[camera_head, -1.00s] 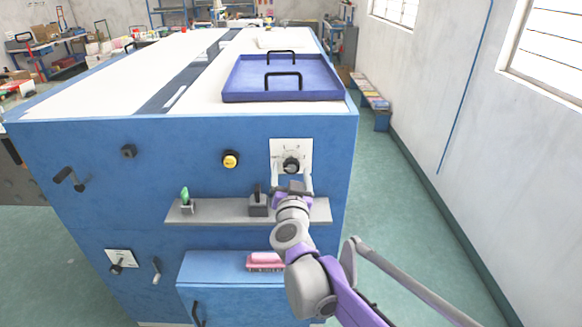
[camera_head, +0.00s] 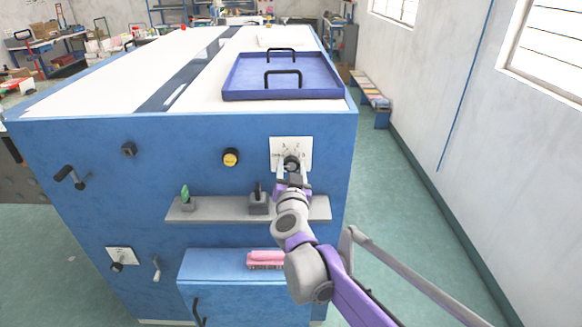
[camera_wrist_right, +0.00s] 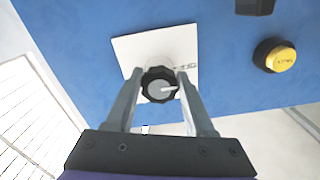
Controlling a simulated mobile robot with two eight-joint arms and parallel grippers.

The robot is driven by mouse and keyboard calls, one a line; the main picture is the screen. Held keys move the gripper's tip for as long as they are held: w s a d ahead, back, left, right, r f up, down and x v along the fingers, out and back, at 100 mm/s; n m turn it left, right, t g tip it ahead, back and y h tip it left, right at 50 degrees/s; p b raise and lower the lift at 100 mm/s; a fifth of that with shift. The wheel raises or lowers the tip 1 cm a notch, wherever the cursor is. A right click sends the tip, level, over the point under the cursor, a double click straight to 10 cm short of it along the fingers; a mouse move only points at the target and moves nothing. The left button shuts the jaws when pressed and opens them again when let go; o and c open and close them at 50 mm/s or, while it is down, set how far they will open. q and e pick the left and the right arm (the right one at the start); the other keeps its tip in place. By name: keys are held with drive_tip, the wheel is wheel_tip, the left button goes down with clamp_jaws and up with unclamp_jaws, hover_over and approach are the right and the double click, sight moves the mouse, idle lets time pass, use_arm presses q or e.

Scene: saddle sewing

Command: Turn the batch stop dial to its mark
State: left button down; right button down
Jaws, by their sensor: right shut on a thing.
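The dial (camera_head: 291,162) is a black knob on a white marked plate (camera_head: 305,143) on the blue front panel, right of the yellow button. In the right wrist view the dial (camera_wrist_right: 158,86) shows a grey face with a white pointer line, and its plate (camera_wrist_right: 128,46) is tilted in the picture. My right gripper (camera_head: 291,166) is at the dial, and in the wrist view its fingers (camera_wrist_right: 159,90) are on both sides of the knob, shut on it. Most plate marks are hidden or too small to read. My left gripper is not in view.
A yellow button (camera_head: 230,157) and a black knob (camera_head: 129,150) are on the same panel. A grey shelf (camera_head: 222,211) with small items juts out below the dial. A purple tray (camera_head: 236,90) lies on top. Free floor is to the right.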

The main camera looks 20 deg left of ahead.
drive_tip(key=shift+m, duration=1.3)
drive_tip(key=m, duration=0.2)
drive_tip(key=shift+m, duration=0.4)
drive_tip(key=m, duration=0.6)
drive_tip(key=shift+a+r, duration=0.15)
drive_tip(key=shift+m, duration=0.3)
drive_tip(key=shift+c, duration=1.3)
unclamp_jaws()
drive_tip(key=b+v, duration=0.1)
drive_tip(key=v, duration=1)
